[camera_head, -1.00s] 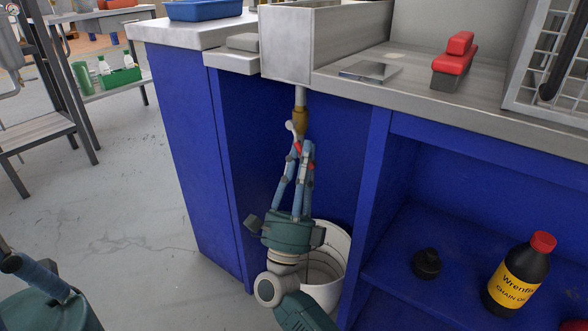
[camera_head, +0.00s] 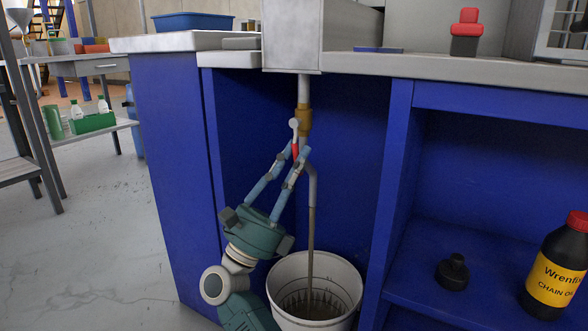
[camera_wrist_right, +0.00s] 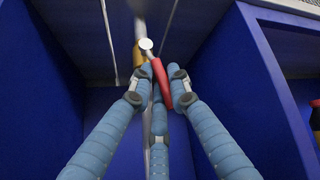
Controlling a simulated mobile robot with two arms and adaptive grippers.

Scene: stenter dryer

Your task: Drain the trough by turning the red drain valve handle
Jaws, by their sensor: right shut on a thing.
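The red drain valve handle (camera_head: 295,150) hangs below a pale round knob on the brass valve (camera_head: 304,121), under the grey trough (camera_head: 292,40). In the right wrist view the red handle (camera_wrist_right: 161,84) slants between my blue fingers. My right gripper (camera_head: 298,153) is shut on it, and the fingers hide part of it. A grey outlet pipe (camera_head: 312,180) bends down beside the gripper. A thin brownish column, seemingly liquid, runs from the pipe into the white bucket (camera_head: 356,285) below. My left gripper is out of view.
Blue cabinet walls (camera_head: 170,180) stand close on both sides of the valve. A black bottle (camera_head: 555,270) and a dark cap-like object (camera_head: 452,271) sit on the right shelf. A red-handled object (camera_head: 465,30) stands on the counter.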

